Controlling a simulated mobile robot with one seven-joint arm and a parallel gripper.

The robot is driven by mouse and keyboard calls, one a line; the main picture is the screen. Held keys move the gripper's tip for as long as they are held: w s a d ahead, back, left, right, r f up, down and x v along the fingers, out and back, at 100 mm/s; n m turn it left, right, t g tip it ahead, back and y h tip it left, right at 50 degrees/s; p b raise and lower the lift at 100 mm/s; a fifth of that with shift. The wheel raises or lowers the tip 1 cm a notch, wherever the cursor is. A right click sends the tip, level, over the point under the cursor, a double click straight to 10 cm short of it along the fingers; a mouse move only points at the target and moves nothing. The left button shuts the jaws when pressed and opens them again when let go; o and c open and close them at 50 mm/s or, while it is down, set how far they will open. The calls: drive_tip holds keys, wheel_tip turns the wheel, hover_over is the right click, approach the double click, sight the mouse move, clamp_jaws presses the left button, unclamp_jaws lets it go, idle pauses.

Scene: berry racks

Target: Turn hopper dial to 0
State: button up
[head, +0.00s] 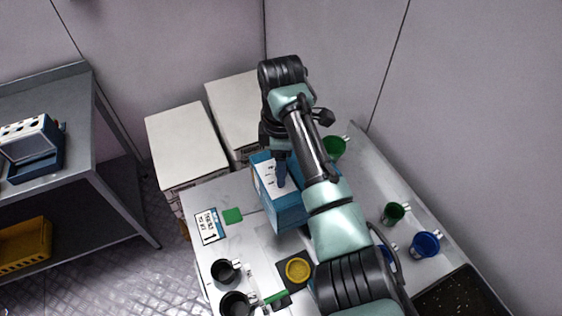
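A blue box with a white face (264,178) stands on the white table, under my arm. It looks like the hopper, and small dark marks show on its white face. My gripper (281,184) points down at this face, at or just in front of it. I cannot tell whether it touches. The dial is not clearly visible; my gripper and arm cover part of the box. The fingers are too small and dark to tell whether they are open or shut.
White boxes (187,145) stand behind. A grey rack (110,190) is left.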

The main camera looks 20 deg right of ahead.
drive_tip(key=shift+c, duration=0.3)
clamp_jaws()
drive_tip(key=m+p, duration=0.2)
drive_tip(key=m, duration=0.1)
drive_tip(key=shift+r+m, duration=0.15)
drive_tip(key=shift+m, duration=0.25)
drive_tip(key=m+p, duration=0.1)
drive_tip(key=m, duration=0.3)
drive_tip(key=shift+a+m+p, duration=0.1)
drive_tip(key=shift+m+p, duration=0.2)
drive_tip(key=shift+p, duration=0.1)
drive_tip(key=m+p, duration=0.1)
drive_tip(key=m, duration=0.3)
drive_tip(key=shift+w, duration=0.1)
drive_tip(key=shift+m+p, duration=0.4)
drive_tip(key=shift+m, duration=1.8)
